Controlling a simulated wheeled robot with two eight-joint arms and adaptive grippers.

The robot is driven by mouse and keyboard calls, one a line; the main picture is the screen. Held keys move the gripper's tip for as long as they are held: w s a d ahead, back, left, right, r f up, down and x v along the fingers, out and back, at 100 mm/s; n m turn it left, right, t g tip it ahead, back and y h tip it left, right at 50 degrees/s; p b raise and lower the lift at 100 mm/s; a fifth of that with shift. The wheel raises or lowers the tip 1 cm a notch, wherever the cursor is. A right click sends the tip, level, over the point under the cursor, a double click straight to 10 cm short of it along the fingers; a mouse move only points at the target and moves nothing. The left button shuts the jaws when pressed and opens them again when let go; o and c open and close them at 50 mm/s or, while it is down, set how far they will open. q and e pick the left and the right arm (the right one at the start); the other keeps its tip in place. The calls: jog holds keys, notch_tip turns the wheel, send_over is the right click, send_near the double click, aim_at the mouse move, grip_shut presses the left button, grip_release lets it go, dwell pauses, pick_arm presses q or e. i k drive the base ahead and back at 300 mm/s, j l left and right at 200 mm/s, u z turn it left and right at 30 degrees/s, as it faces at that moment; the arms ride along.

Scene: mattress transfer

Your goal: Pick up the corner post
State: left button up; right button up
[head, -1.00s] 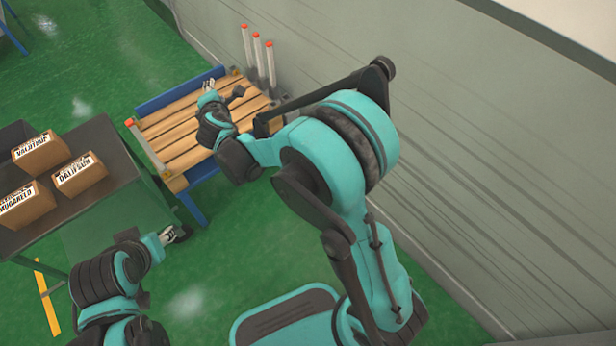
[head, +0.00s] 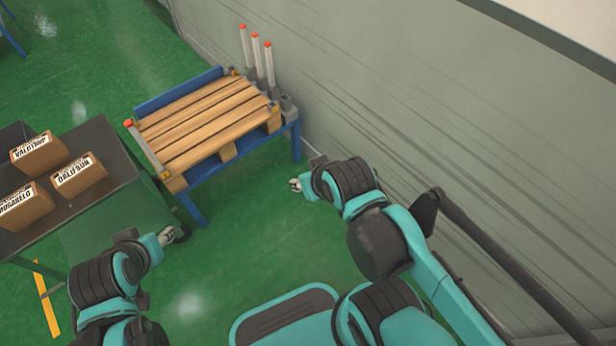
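Three grey corner posts with orange-red tips stand upright by the wall, at the back right of the wooden pallet (head: 215,118): a left one (head: 245,48), a middle one (head: 256,60) and a right one (head: 269,65). Another grey post (head: 148,150) with a red tip is at the pallet's left edge. My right gripper (head: 295,185) is over the green floor, in front of and right of the pallet, apart from the posts. My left gripper (head: 172,237) is low at the left, near the dark table. No held object shows; both fingertips are too small to read.
The pallet lies on a blue frame (head: 190,208). A grey holder (head: 287,104) with no post in it stands at its right corner. A dark table (head: 105,150) with three cardboard boxes is at left. The grey wall (head: 450,130) bounds the right. Green floor lies open between.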

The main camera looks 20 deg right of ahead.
aim_at(267, 45)
jog(key=i+l+z, duration=0.25)
jog(key=i, duration=0.4)
jog(key=i+l+z, duration=0.25)
jog(key=i, duration=0.35)
jog(key=i+j+u, duration=0.15)
jog(key=i, duration=0.3)
jog(key=i+u, duration=0.2)
jog(key=i, duration=0.25)
